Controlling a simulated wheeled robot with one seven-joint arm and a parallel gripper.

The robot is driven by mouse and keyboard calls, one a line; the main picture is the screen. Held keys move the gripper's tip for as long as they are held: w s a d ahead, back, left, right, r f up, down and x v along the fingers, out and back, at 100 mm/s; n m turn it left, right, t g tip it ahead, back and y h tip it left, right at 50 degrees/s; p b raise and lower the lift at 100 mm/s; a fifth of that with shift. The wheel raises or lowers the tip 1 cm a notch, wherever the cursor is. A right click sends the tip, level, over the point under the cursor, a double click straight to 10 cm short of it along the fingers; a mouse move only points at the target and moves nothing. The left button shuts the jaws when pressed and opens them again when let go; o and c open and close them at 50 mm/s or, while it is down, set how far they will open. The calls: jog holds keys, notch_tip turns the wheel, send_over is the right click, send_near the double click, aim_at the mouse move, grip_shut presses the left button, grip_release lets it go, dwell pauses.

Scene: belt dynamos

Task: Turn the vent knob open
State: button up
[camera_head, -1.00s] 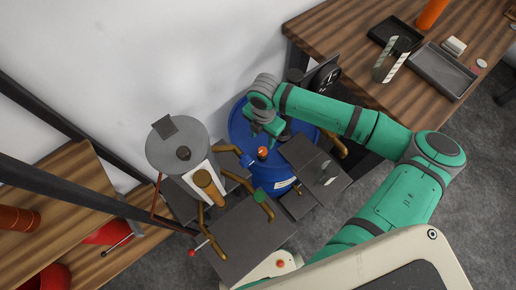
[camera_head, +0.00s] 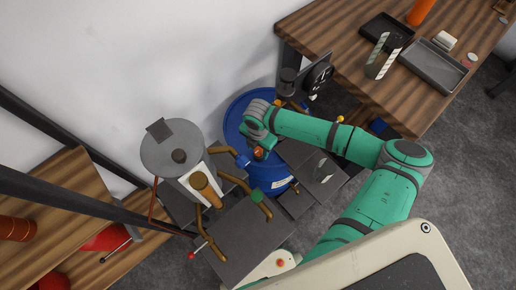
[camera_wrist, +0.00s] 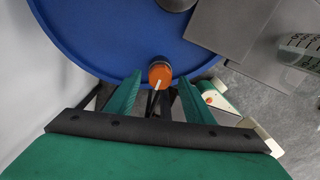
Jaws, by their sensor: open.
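The vent knob (camera_wrist: 160,72) is a small orange-red knob with a white line on it. It sits on the blue drum (camera_wrist: 90,35), near the drum's edge in the wrist view. In the head view the knob (camera_head: 259,153) shows just below my gripper, partly covered by it. My gripper (camera_wrist: 160,82) is open, with one green finger to each side of the knob in the wrist view. I cannot tell whether either finger touches it. The blue drum (camera_head: 234,118) stands by the wall in the head view.
A grey round-topped tank (camera_head: 160,155) with brown pipes stands left of the drum. Dark flat plates (camera_head: 242,240) lie right of and below it. A wooden table (camera_head: 340,25) with trays is at the upper right. A clear marked vessel (camera_wrist: 300,50) is at right in the wrist view.

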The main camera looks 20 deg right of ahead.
jog(key=c, duration=1.1)
jog(key=shift+o, duration=0.2)
